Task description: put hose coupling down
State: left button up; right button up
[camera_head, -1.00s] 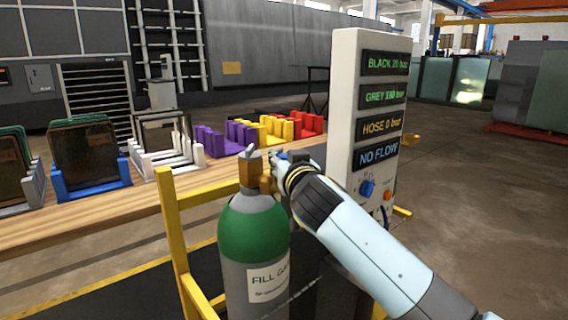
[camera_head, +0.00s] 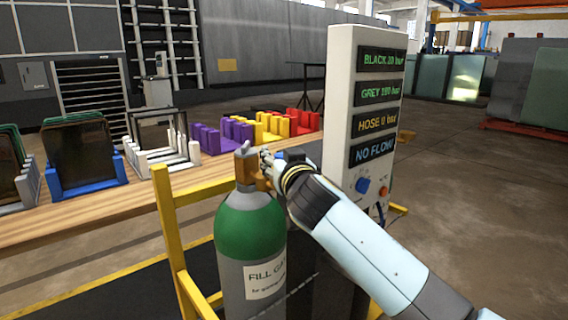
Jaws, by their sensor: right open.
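My right gripper (camera_head: 268,168) is beside the brass valve (camera_head: 246,166) on top of a green and grey gas cylinder (camera_head: 250,225) labelled "FILL GAS". It is open, and my own wrist hides much of the space around its fingers. I cannot make out the hose coupling itself; it may be hidden behind the gripper or the valve. A small blue part (camera_head: 281,154) shows just behind the gripper. My left gripper is not in view.
A white display panel (camera_head: 340,80) stands right behind my arm, reading "HOSE 0 bar" and "NO FLOW". A yellow frame (camera_head: 168,215) surrounds the cylinder. A wooden bench (camera_head: 110,208) behind carries coloured racks (camera_head: 222,135).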

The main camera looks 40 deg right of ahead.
jog(key=b+v, duration=0.1)
jog(key=v, duration=1.1)
jog(key=s+a+f+n+g+y, duration=0.1)
jog(key=s+f+n+g+y, duration=0.2)
jog(key=f, duration=1.4)
jog(key=s+a+f+n+g+y, duration=0.1)
jog(key=s+f+g, duration=0.3)
jog(key=f, duration=1.4)
jog(key=s+f+g, duration=0.3)
jog(key=s+f, duration=0.9)
jog(key=f, duration=0.1)
jog(key=s+f+g, duration=0.2)
jog(key=s+f, duration=0.3)
jog(key=s, duration=0.8)
jog(key=s+f+g+y, duration=0.1)
jog(key=s+f+g, duration=0.2)
jog(key=s, duration=0.9)
notch_tip(320, 180, down, 3)
jog(key=shift+s+d+n+g, duration=0.3)
jog(key=shift+s+d, duration=0.1)
jog(key=shift+d, duration=0.05)
jog(key=shift+f, duration=0.1)
